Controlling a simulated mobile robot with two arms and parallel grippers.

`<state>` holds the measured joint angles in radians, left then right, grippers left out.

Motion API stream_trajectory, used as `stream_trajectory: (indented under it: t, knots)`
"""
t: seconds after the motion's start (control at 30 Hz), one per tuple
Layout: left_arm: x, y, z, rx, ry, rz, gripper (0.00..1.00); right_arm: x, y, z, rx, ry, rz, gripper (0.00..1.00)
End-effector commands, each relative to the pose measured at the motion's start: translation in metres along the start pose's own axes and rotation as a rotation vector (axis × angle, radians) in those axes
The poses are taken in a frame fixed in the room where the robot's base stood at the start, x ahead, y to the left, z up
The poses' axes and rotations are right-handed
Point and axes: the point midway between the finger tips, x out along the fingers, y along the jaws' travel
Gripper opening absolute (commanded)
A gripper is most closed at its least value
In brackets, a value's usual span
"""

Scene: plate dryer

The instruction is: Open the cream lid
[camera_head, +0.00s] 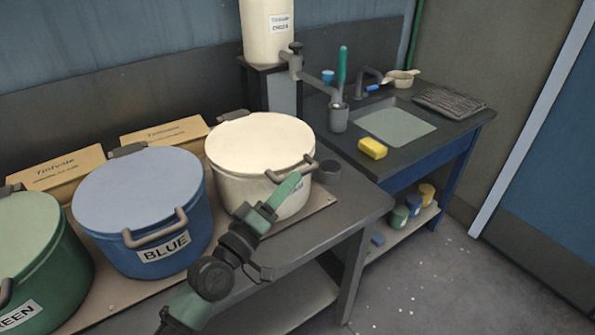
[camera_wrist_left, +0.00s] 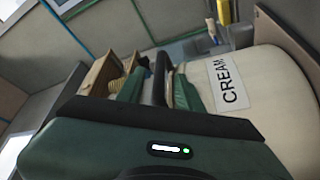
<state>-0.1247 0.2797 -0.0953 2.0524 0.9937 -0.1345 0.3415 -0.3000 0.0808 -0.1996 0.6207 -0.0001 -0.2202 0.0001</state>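The cream lid (camera_head: 258,138) lies flat and closed on the cream tub (camera_head: 232,187). Its curved grey handle (camera_head: 310,160) is at the front right of the rim. My left gripper (camera_head: 292,181) is at this handle. In the left wrist view its two green fingers (camera_wrist_left: 158,92) stand apart, with a dark bar between them that looks like the handle. Some gap seems to show beside the bar; firm contact is not clear. The tub's CREAM label (camera_wrist_left: 229,82) is right of the fingers there. My right gripper is in neither view.
The blue tub (camera_head: 150,215) and green tub (camera_head: 35,260) stand left of the cream tub, both lidded. A sink bench with a yellow sponge (camera_head: 372,148) is farther right. Open floor lies at front right.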

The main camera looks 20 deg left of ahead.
Motion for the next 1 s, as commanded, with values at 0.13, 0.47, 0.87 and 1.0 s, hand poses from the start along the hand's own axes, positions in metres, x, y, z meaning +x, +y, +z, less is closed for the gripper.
stream_trajectory:
  t: [0.13, 0.47, 0.87, 1.0]
  knots:
    - [0.024, 0.002, -0.001, -0.001, 0.000, 0.001, 0.36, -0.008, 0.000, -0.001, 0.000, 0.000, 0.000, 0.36]
    - [0.040, 0.000, 0.001, 0.002, -0.003, -0.002, 0.36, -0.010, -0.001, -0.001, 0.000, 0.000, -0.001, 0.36]
    - [0.040, 0.000, 0.001, 0.002, -0.003, -0.002, 0.00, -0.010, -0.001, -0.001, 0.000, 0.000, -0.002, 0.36]
    - [0.040, 0.000, 0.001, 0.002, -0.003, -0.002, 0.00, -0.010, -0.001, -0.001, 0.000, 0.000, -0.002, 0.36]
